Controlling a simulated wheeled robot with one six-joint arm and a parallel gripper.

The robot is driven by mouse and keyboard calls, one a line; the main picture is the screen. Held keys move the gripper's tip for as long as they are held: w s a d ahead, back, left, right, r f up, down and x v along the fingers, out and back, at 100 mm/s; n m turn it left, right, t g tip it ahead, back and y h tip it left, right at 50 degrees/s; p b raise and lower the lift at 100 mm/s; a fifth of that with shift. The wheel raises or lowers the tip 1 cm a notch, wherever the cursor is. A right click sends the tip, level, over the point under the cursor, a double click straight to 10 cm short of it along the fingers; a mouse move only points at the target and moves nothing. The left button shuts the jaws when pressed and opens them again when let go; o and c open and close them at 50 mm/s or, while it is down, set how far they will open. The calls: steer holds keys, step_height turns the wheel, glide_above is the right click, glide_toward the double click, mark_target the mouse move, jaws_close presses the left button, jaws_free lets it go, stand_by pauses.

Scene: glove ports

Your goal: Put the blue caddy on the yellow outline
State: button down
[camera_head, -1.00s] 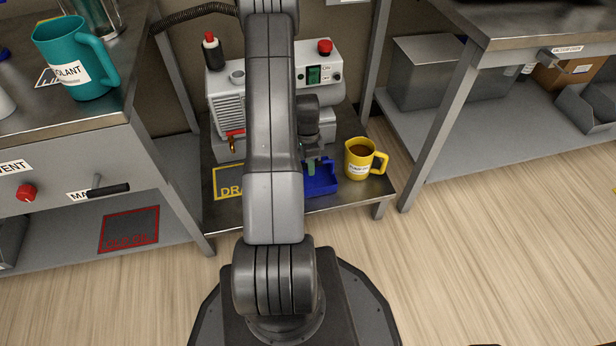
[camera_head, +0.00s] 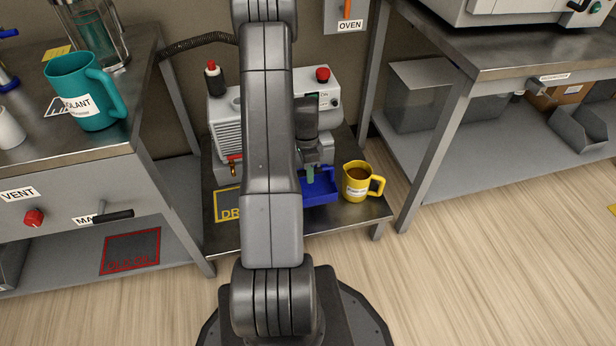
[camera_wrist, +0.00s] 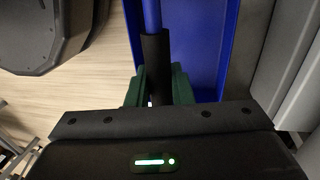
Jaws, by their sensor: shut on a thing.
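The blue caddy (camera_head: 320,188) is over the low metal shelf, just left of the yellow mug and right of the yellow outline. My gripper (camera_head: 311,176) is shut on its handle; I cannot tell whether the caddy touches the shelf. In the wrist view the green fingers (camera_wrist: 160,86) close around the dark grip of the handle, with the blue caddy wall (camera_wrist: 192,40) beside it. The yellow outline (camera_head: 216,206), with lettering starting "DR", lies flat on the shelf to the left. My arm hides its right part.
The yellow mug (camera_head: 357,184) of brown liquid stands close to the caddy's right. A white pump-like machine (camera_head: 228,125) with a red tap stands behind the outline and caddy. Table legs flank the low shelf (camera_head: 340,217). A teal jug (camera_head: 82,92) stands on the left bench.

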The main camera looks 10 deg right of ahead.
step_height(320, 180, up, 2)
steer(key=w+a+r+n+t+h, duration=0.1)
steer(key=w+a+r+n, duration=0.2)
steer(key=a+r+n, duration=0.5)
steer(key=w+a+r+n+t+h, duration=0.1)
steer(key=w+a+r+n, duration=0.2)
steer(key=a+r+n, duration=0.55)
step_height(320, 180, up, 17)
steer(key=s+d+n+p, duration=0.1)
steer(key=s+d+p, duration=0.1)
steer(key=p, duration=2.8)
steer(key=shift+s, duration=0.3)
steer(key=shift+f, duration=0.15)
